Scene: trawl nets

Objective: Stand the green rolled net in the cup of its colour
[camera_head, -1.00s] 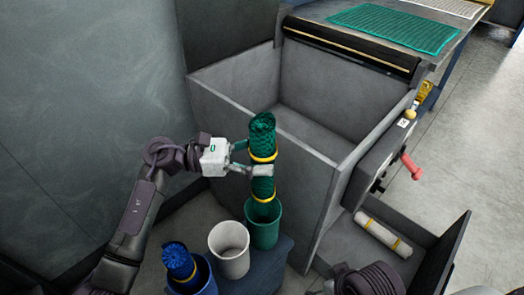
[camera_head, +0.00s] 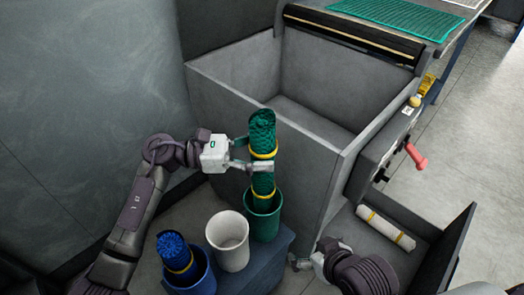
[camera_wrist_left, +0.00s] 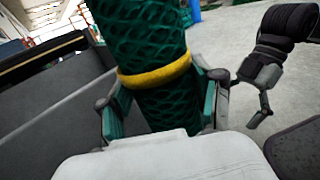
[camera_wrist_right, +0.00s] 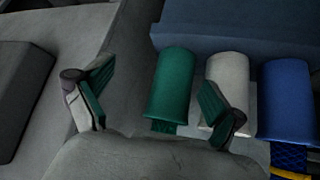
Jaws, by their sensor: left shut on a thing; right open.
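The green rolled net (camera_head: 262,132), tied with yellow bands, stands nearly upright. My left gripper (camera_head: 262,156) is shut on it around the middle; the net also fills the space between its fingers in the left wrist view (camera_wrist_left: 150,105). The net's lower end is in the mouth of the green cup (camera_head: 263,224); the cup wall hides how deep it reaches. The green cup also shows in the right wrist view (camera_wrist_right: 173,85), with green mesh at its mouth. My right gripper (camera_wrist_right: 157,88) is open and empty, low to the right of the cups in the head view.
A white cup (camera_head: 229,246) stands empty beside the green one. A blue cup (camera_head: 202,276) holds a blue rolled net (camera_head: 175,250). The grey bin (camera_head: 240,115) rises close behind the green cup. A white rolled net (camera_head: 385,228) lies in a tray at right.

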